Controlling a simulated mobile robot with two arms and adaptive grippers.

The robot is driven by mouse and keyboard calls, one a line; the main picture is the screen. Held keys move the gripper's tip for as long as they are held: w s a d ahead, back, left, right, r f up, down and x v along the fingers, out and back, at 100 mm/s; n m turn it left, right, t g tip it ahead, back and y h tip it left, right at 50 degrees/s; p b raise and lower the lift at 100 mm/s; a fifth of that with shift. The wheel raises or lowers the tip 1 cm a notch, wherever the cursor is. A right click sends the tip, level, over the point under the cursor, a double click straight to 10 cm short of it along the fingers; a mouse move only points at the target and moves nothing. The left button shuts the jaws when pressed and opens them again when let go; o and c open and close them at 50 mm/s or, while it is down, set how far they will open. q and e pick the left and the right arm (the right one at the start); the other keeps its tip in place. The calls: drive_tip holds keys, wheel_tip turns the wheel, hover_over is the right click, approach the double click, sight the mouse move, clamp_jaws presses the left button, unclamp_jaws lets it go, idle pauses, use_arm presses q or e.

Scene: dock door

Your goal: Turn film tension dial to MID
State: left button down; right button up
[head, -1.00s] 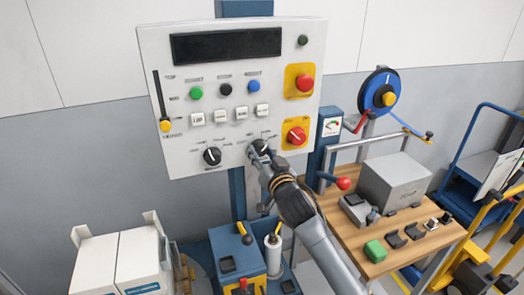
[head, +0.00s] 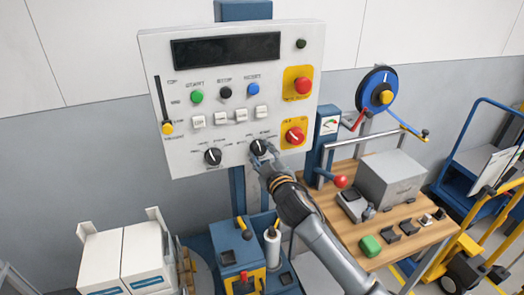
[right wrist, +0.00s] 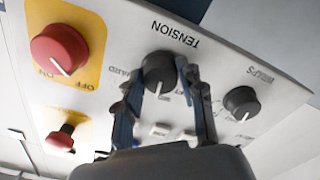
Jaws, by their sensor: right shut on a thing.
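The film tension dial (head: 257,147) is a black round knob at the lower right of the white control panel. In the right wrist view, the dial (right wrist: 158,72) sits beside the upside-down word TENSION. Its white pointer line points down in that picture, away from that word. A label ending in "ARD" shows to its left; the label at the pointer tip is too blurred to read. My right gripper (head: 262,155) is at the dial, and its two fingers (right wrist: 160,92) are shut on it, one on each side. My left gripper is out of view.
A second black dial (head: 212,157) is left of the tension dial. A red rotary switch (head: 295,135) on yellow is close by on the right, below a red button (head: 303,86). White buttons (head: 222,118) sit above. A wooden bench (head: 395,235) stands at the lower right.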

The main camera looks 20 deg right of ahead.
drive_tip(key=shift+n, duration=0.9)
drive_tip(key=o, duration=1.2)
drive_tip(key=s, duration=1.2)
drive_tip(key=shift+d, duration=0.2)
